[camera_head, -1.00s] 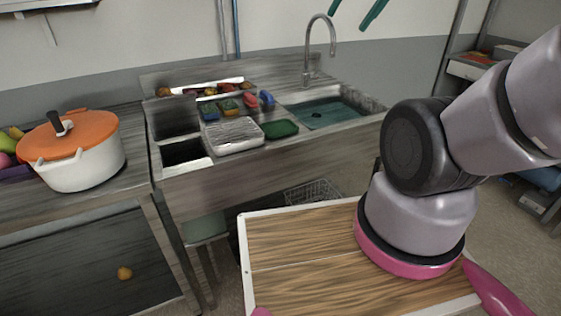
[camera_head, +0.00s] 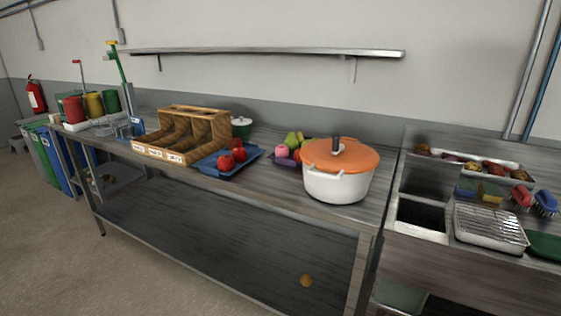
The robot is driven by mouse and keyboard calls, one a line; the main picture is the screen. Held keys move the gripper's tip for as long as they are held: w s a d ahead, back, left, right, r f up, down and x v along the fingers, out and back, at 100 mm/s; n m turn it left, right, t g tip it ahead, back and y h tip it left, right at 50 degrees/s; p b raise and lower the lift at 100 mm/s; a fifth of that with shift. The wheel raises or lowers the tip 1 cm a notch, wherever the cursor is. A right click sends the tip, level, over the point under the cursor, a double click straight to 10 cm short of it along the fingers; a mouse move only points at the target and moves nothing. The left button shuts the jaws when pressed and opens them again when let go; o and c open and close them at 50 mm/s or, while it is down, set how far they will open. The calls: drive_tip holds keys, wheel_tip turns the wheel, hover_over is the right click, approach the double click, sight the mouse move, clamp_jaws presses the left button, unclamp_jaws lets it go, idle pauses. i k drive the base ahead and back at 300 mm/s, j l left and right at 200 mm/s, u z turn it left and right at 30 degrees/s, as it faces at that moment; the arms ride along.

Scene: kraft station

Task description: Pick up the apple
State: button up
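Two red round fruits, which look like apples or tomatoes, sit on a blue tray (camera_head: 252,154) on the long metal table. One red fruit (camera_head: 239,155) is behind, the other red fruit (camera_head: 226,163) in front. To their right, a pink round fruit (camera_head: 282,151), possibly an apple, lies in a dark purple tray with a green fruit (camera_head: 291,140) and other produce, partly hidden by the pot. I cannot tell for sure which is the apple. My gripper is not in view.
A white pot with an orange lid (camera_head: 338,175) stands right of the fruit. A wooden divided box (camera_head: 185,135) stands left of the blue tray. A wall shelf (camera_head: 265,52) hangs above. The sink unit (camera_head: 400,250) is at right. Floor in front is clear.

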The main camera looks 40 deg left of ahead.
sight(233, 143)
drive_tip(key=u, duration=2.05)
